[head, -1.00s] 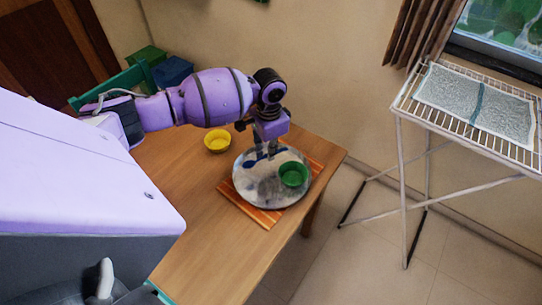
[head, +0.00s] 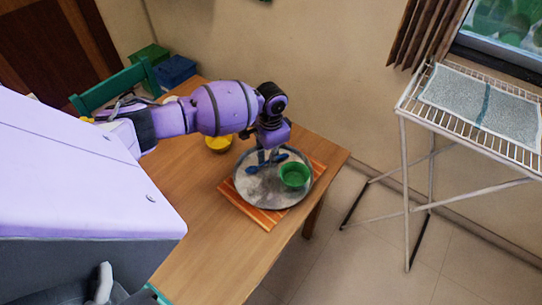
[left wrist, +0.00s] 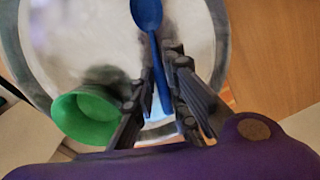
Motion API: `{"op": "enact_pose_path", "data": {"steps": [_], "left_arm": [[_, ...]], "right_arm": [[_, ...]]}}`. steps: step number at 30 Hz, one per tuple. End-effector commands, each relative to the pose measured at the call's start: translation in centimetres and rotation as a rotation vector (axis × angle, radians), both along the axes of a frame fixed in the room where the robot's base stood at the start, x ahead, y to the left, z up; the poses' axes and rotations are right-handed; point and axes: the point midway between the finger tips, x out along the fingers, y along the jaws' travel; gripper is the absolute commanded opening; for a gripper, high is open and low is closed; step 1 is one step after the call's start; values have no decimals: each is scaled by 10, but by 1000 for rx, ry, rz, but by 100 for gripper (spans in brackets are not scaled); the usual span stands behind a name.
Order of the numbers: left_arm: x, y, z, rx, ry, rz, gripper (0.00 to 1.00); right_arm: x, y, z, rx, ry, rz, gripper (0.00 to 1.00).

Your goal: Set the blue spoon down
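The blue spoon (head: 252,170) lies across the far part of the round grey-white tray (head: 270,200). Its bowl points left in the head view. In the left wrist view the spoon (left wrist: 147,14) has its bowl at the top and its handle running down between my fingers. My left gripper (head: 268,156) is over the tray, pointing down. Its fingers stand apart on either side of the handle, with a gap visible (left wrist: 157,88). The spoon seems to rest on the tray, but exact contact is hard to tell. My right gripper is not in view.
A green bowl (head: 295,176) stands on the tray, close to the spoon. An orange striped mat (head: 243,209) lies under the tray on the wooden table (head: 203,222). A yellow bowl (head: 218,145) is to the left. A wire rack (head: 405,105) stands apart at right.

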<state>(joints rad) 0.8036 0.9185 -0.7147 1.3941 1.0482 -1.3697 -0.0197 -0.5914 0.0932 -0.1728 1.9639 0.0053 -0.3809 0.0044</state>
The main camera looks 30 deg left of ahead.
Motion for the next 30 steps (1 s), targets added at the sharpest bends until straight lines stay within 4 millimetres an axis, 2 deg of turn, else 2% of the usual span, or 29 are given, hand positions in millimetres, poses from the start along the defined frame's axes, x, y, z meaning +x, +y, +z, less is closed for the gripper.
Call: {"op": "enact_pose_path", "data": {"steps": [1,3,14,17,24,30], "left_arm": [[0,0,0,0,0,0,23],[0,0,0,0,0,0,30],[0,0,6,0,-2,-1,30],[1,0,18,-1,-3,-1,30],[1,0,71,0,-6,-1,30],[1,0,107,-1,-3,0,30]], "right_arm": [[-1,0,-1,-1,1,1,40],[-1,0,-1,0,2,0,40],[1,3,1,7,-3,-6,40],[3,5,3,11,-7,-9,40],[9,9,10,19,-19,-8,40],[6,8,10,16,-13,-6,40]]}}
